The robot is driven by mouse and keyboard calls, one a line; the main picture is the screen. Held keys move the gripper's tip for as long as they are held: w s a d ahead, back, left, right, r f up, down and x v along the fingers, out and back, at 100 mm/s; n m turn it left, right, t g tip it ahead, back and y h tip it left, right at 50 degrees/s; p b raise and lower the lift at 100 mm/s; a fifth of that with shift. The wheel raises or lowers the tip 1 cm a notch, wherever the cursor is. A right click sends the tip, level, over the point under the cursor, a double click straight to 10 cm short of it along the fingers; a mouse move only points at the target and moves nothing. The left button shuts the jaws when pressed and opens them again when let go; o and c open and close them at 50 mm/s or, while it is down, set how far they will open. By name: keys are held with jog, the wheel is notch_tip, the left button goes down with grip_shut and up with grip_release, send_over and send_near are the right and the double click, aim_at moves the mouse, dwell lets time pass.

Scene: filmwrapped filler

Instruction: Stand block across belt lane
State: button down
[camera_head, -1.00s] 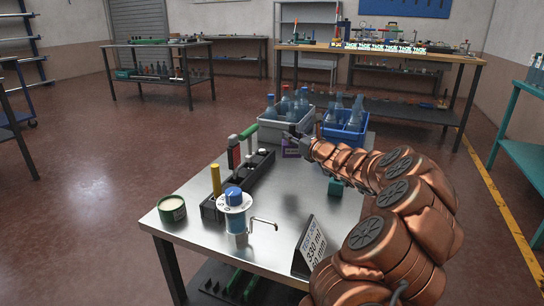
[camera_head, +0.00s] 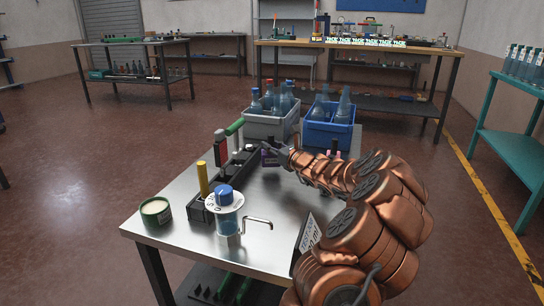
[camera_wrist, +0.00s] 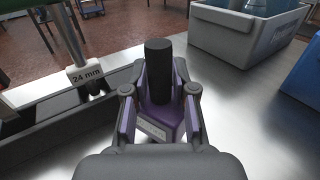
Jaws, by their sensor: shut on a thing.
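A purple block (camera_wrist: 160,112) with a dark upright cylinder (camera_wrist: 159,62) on it and a pale ruled label on its near side is between my gripper's (camera_wrist: 160,108) fingers in the wrist view. The fingers are closed against its sides. In the head view the purple block (camera_head: 269,157) and my gripper (camera_head: 276,150) are just in front of the grey crate. I cannot tell whether the block touches the table. No belt lane can be clearly made out.
A black rack (camera_head: 230,183) with upright tools runs along the left of the metal table (camera_head: 185,235). The grey crate (camera_head: 271,126) and blue crate (camera_head: 326,134) hold bottles at the back. A round tin (camera_head: 156,213), a blue-capped dispenser (camera_head: 227,212) and a sign (camera_head: 307,234) stand nearer.

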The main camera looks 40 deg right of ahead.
jog(key=shift+f+b, duration=0.3)
jog(key=shift+f, duration=1)
jog(key=shift+f, duration=0.15)
jog(key=c, duration=0.9)
grip_release()
jog(key=shift+c, duration=0.2)
